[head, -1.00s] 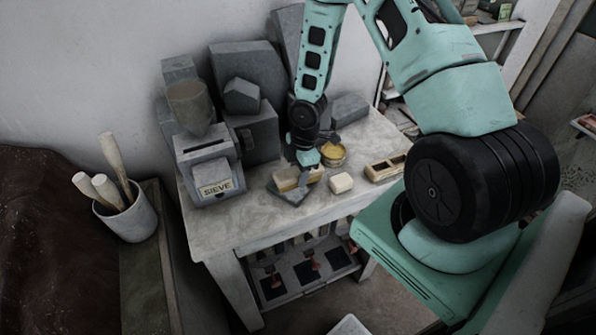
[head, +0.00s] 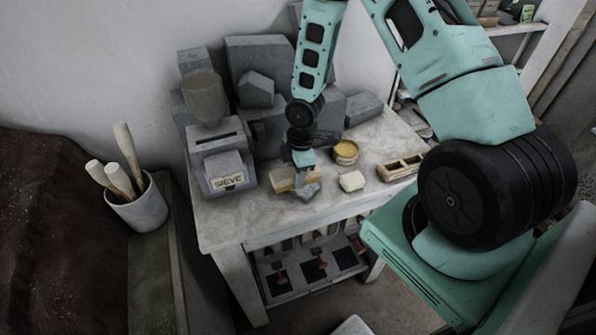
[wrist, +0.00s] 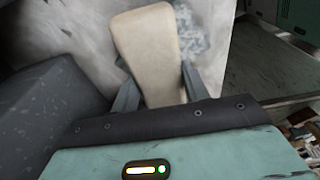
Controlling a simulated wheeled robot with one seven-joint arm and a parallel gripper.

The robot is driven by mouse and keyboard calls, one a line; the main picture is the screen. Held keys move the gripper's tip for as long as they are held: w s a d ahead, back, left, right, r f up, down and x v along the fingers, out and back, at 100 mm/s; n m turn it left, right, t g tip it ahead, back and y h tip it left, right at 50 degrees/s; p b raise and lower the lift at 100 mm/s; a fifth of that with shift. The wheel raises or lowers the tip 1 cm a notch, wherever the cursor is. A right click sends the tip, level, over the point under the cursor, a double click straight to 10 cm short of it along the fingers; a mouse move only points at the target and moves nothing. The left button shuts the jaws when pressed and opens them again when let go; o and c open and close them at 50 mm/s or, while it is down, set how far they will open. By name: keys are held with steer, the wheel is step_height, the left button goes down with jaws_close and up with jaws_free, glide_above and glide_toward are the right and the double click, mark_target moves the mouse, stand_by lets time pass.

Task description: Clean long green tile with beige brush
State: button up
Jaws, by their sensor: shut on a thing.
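My gripper (head: 301,168) points down over the worktable and is shut on the beige brush (head: 283,183). In the wrist view the brush (wrist: 148,45) is a long pale block between the dark fingers of my gripper (wrist: 157,88). The long green tile (head: 308,192) looks grey-green and lies flat on the table. The brush covers part of it; I cannot tell whether they touch. In the wrist view a speckled patch that looks like the tile (wrist: 194,42) shows beside the brush.
A cream block (head: 352,181), a tin of yellow stuff (head: 346,151) and a wooden tray (head: 401,167) stand to the right. A grey sieve box (head: 222,168) and grey plaster blocks (head: 257,90) crowd the left and back. The table's front (head: 262,222) is clear.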

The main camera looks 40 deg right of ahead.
steer(key=shift+s+d+r+p, duration=0.1)
steer(key=shift+s+d+p, duration=0.1)
steer(key=shift+d, duration=0.3)
steer(key=shift+s+d+r+p, duration=0.1)
steer(key=shift+d+p, duration=0.05)
steer(key=shift+d, duration=0.3)
steer(key=shift+s+d+f, duration=0.1)
steer(key=shift+s+d, duration=0.05)
steer(key=shift+d, duration=0.45)
steer(key=shift+s+d+f, duration=0.1)
steer(key=shift+s+d, duration=0.05)
steer(key=shift+d, duration=0.4)
steer(key=shift+w+a, duration=0.2)
steer(key=shift+a, duration=0.5)
steer(key=shift+w+a, duration=0.25)
steer(key=shift+a, duration=0.5)
steer(key=shift+w+a, duration=0.2)
steer(key=shift+a, duration=0.5)
steer(key=shift+d+r, duration=0.1)
steer(key=shift+s+d+r+p, duration=0.3)
steer(key=shift+d+r+p, duration=0.35)
steer(key=shift+d, duration=0.3)
